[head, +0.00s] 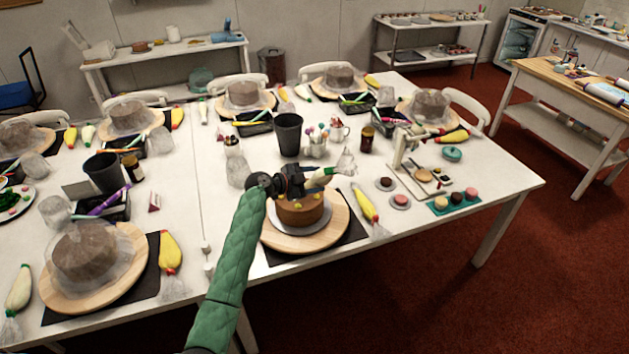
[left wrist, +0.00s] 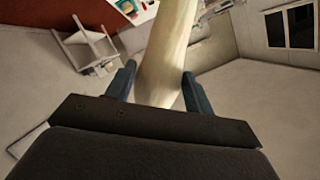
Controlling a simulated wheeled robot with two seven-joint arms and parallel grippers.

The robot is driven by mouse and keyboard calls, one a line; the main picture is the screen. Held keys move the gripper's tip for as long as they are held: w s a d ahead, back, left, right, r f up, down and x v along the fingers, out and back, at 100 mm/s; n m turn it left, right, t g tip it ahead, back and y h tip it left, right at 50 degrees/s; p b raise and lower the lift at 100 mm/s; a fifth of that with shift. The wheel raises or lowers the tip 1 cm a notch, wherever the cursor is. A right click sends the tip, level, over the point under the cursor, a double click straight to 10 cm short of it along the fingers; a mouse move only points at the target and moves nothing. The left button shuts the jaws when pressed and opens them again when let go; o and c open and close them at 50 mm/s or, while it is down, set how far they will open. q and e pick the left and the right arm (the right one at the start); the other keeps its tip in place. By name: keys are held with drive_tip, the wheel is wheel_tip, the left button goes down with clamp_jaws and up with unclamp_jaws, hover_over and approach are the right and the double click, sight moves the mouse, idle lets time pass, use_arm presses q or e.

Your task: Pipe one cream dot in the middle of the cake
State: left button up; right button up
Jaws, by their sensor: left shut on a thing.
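The brown cake (head: 301,213) stands on a pale board on the round wooden turntable (head: 288,243) at the middle front of the table. My left gripper (head: 309,181) is above the cake, shut on a pale piping bag (head: 321,179). The bag's clear, crumpled tail (head: 346,163) points up and to the right. In the left wrist view the bag (left wrist: 165,50) passes between the two fingers of the gripper (left wrist: 158,80). The nozzle cannot be made out, and my gripper and the bag hide part of the cake's top. My right gripper is not in view.
A yellow piping bag (head: 365,204) lies right of the turntable. Another covered cake (head: 86,251) is at the left.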

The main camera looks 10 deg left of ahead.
sight(317, 171)
use_arm(q)
drive_tip(key=shift+r, duration=0.15)
idle(0.8)
drive_tip(key=o, duration=0.4)
drive_tip(key=shift+c, duration=0.2)
drive_tip(key=shift+r+b, duration=0.1)
drive_tip(key=shift+b, duration=0.2)
drive_tip(key=shift+r, duration=0.2)
drive_tip(key=shift+r+b, duration=0.5)
drive_tip(key=shift+r, duration=0.75)
